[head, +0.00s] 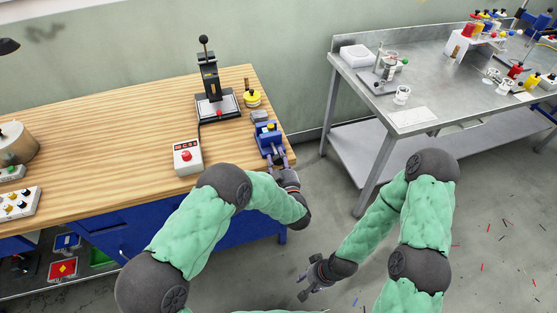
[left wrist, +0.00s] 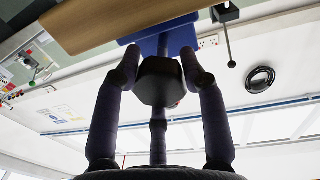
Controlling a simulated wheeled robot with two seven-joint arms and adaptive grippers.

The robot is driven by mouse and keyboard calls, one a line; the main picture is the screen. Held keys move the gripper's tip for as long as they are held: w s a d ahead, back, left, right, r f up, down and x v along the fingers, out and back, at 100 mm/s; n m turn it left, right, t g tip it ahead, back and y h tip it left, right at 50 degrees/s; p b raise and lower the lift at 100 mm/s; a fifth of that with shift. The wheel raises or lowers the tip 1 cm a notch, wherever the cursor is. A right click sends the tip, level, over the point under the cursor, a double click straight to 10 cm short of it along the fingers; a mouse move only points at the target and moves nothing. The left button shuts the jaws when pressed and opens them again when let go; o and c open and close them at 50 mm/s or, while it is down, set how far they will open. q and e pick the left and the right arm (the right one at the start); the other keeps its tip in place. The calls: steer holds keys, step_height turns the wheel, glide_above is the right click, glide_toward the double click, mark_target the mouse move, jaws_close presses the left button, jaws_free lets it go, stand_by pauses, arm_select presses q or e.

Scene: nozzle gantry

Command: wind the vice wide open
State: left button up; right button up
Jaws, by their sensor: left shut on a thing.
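The blue vice (head: 265,134) sits at the right end of the wooden bench, near its front corner. My left gripper (head: 279,158) is at the vice's near end, at the bench edge. In the left wrist view, the fingers of my left gripper (left wrist: 164,72) stand on both sides of a dark faceted handle hub (left wrist: 160,84), shut on it. A blue part of the vice (left wrist: 180,40) shows behind the hub. The vice's jaw gap is too small to judge. My right gripper (head: 304,287) hangs over the floor, fingers apart and empty.
On the wooden bench (head: 130,140), a press with a black lever (head: 207,80), a yellow knobbed thing (head: 252,97) and a box with a red button (head: 187,156) stand near the vice. A metal table (head: 400,110) with lab items is at the right.

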arm_select(q)
steer(key=n+b, duration=0.2)
steer(key=n, duration=0.1)
steer(key=n+b, duration=0.3)
steer(key=shift+w+r+t, duration=0.15)
steer(key=shift+t, duration=0.15)
steer(key=n+b, duration=0.4)
steer(key=n, duration=0.1)
steer(key=shift+a+y+b, duration=0.1)
steer(key=shift+y+b, duration=0.2)
steer(key=shift+y, duration=0.1)
steer(key=n+b, duration=0.2)
steer(key=n, duration=0.1)
steer(key=shift+n+y+b, duration=0.3)
steer(key=shift+n+b, duration=0.1)
steer(key=shift+n, duration=0.5)
steer(key=n, duration=0.8)
steer(key=shift+n+y, duration=0.3)
steer(key=shift+f+n+g, duration=0.15)
steer(key=shift+n+g, duration=0.05)
steer(key=shift+n, duration=0.75)
steer(key=shift+f+n+g, duration=0.1)
steer(key=shift+n+g, duration=0.1)
steer(key=shift+n, duration=0.75)
steer(key=shift+f, duration=0.15)
